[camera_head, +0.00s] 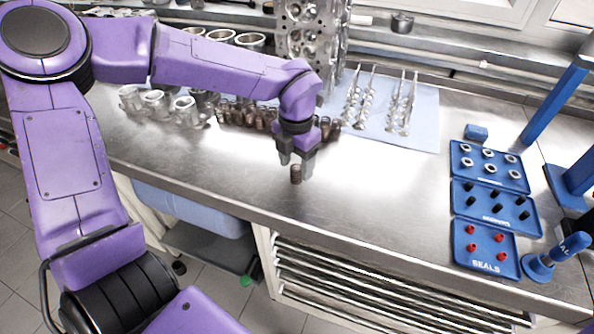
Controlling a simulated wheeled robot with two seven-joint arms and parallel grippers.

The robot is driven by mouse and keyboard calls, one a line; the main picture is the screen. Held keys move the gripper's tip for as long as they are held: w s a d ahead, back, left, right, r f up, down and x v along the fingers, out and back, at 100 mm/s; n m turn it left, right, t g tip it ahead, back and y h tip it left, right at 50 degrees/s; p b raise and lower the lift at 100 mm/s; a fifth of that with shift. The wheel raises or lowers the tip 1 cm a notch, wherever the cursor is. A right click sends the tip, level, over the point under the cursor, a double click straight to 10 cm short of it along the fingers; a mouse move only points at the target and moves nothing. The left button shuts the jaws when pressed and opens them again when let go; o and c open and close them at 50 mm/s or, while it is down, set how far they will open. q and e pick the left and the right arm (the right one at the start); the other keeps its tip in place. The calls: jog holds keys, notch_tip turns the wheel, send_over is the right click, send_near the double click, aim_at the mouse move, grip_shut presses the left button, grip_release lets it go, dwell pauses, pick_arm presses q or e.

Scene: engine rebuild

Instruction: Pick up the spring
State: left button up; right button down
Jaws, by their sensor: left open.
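A small brown spring (296,174) stands upright on the steel bench, apart from the others. My left gripper (297,165) points down right over it, with its fingers open. The spring shows below and between the fingertips; I cannot tell whether either finger touches it. Behind the gripper is a row of similar brown springs (238,116), partly hidden by my wrist. My right gripper is not in view.
Blue trays of small parts stand at the right, the front one marked SEALS (486,262). A cylinder head (312,35) stands at the back. The bench (385,190) right of the gripper is clear.

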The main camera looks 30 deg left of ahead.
pick_arm(q)
notch_tip(320, 180, down, 2)
jog(key=shift+s+f, duration=0.1)
jog(key=shift+f, duration=0.15)
jog(key=c, duration=1.1)
